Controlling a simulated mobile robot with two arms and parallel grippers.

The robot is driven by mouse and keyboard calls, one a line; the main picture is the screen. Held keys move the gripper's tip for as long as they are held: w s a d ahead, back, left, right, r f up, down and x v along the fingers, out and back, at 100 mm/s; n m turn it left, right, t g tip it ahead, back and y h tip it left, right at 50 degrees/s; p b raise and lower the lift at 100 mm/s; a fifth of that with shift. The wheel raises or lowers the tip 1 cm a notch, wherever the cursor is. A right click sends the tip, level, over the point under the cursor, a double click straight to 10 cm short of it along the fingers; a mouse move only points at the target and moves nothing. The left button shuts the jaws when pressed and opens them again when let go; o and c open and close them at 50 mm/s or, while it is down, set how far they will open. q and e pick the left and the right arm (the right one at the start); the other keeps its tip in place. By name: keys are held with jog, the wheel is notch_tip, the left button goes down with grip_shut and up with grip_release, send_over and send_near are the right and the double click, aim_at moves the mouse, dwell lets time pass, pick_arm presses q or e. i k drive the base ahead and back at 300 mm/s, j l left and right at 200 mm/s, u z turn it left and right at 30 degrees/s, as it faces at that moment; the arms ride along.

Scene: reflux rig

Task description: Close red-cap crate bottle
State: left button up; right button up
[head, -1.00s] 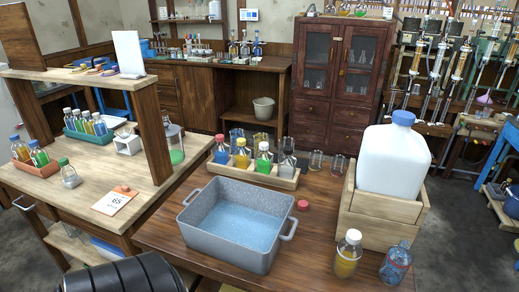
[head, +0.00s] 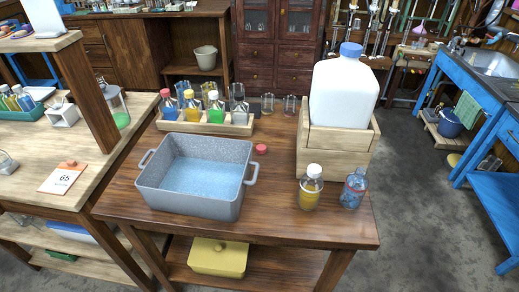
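A small red cap (head: 261,149) lies on the brown wooden table (head: 275,220), right of the grey tub. Behind the tub, a pale wooden crate (head: 205,126) holds a row of bottles. A blue-liquid bottle (head: 169,106) with a reddish cap is at the left end. At the right end is a clear greyish bottle (head: 239,108) on which I see no coloured cap. Neither of my grippers is in view.
The grey tub (head: 146,192) of bluish liquid fills the table's left front. A large white jug (head: 343,95) stands in a wooden box (head: 312,157) at right. A yellow bottle (head: 310,190) and a blue bottle (head: 353,190) stand near the front edge. Empty beakers (head: 267,104) stand behind.

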aim_at(356, 184)
jog(key=i+j+z, duration=0.1)
jog(key=z, duration=0.25)
jog(key=j+z, duration=0.15)
jog(key=z, duration=0.2)
jog(key=j+z, duration=0.2)
jog(key=z, duration=0.15)
jog(key=i, duration=0.05)
